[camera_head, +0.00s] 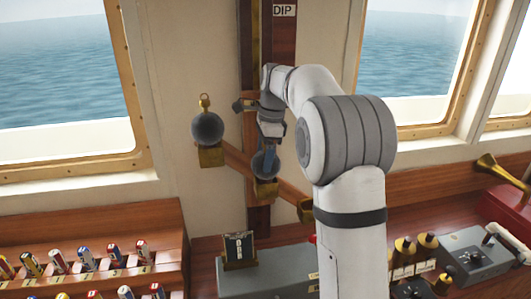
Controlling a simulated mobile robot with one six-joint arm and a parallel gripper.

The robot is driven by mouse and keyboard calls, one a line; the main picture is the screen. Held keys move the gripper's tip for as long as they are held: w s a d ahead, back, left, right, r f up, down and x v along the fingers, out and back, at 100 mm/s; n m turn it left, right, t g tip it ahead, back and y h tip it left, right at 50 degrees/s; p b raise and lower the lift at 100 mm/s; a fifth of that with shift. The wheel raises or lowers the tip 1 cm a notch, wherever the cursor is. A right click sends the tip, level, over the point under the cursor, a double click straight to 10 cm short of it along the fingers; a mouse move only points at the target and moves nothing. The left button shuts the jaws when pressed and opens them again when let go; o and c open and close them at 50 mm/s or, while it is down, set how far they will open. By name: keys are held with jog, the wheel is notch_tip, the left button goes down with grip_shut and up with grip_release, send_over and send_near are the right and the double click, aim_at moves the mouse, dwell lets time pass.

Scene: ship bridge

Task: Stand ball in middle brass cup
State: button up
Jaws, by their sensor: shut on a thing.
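A slanted wooden bar (236,158) on the wall carries brass cups, descending to the right. The left brass cup (211,157) has a dark grey ball (206,128) with a brass ring on top standing in it. The middle brass cup (266,189) is below my gripper (268,147). My gripper points down and is shut on a second grey ball (263,165), whose lower side meets the middle cup's rim in the picture. I cannot tell whether it rests in the cup. The right brass cup (305,210) is partly hidden by my arm and its inside is not visible.
A dark vertical wooden board (285,45) with a "DIP" label stands behind. Below are a grey box (275,272) with a small black sign (239,249), and a rack of coloured cylinders (86,259) at left. Bottles (404,255) and a grey device (474,252) stand at right.

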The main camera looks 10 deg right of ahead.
dwell(0.3)
jog(key=o, duration=1.4)
jog(key=shift+o, duration=0.2)
jog(key=shift+r, duration=0.1)
jog(key=r, duration=0.5)
jog(key=d+r, duration=0.1)
jog(key=r, duration=0.1)
jog(key=shift+r, duration=0.25)
